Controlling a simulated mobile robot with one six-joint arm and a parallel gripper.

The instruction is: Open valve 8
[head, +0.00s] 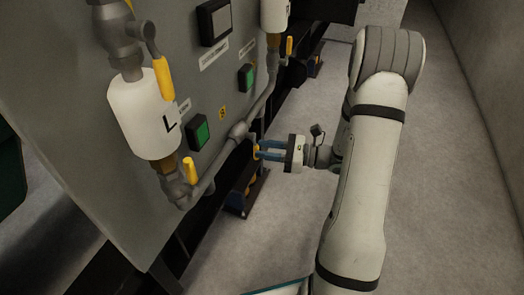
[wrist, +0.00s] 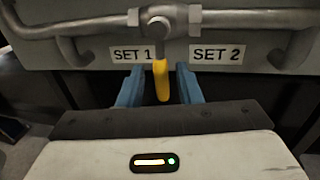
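A yellow valve lever (wrist: 161,80) hangs straight down from a grey valve body (wrist: 161,24) in the middle of a pipe in the wrist view. It is between the labels SET 1 (wrist: 131,55) and SET 2 (wrist: 216,55). My gripper (wrist: 160,84) is open, with one blue finger on each side of the lever and a gap showing on both sides. In the head view my gripper (head: 259,150) reaches the pipe from the right; a bit of yellow shows at its fingertips. I see no number 8 that I can read.
A grey panel (head: 60,75) carries the pipework. A white cylinder (head: 145,118) marked L has yellow levers above (head: 164,78) and below (head: 190,170). Another yellow lever (head: 289,46) is farther back. Green buttons (head: 201,132) sit on the panel. The floor (head: 270,235) on the right is clear.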

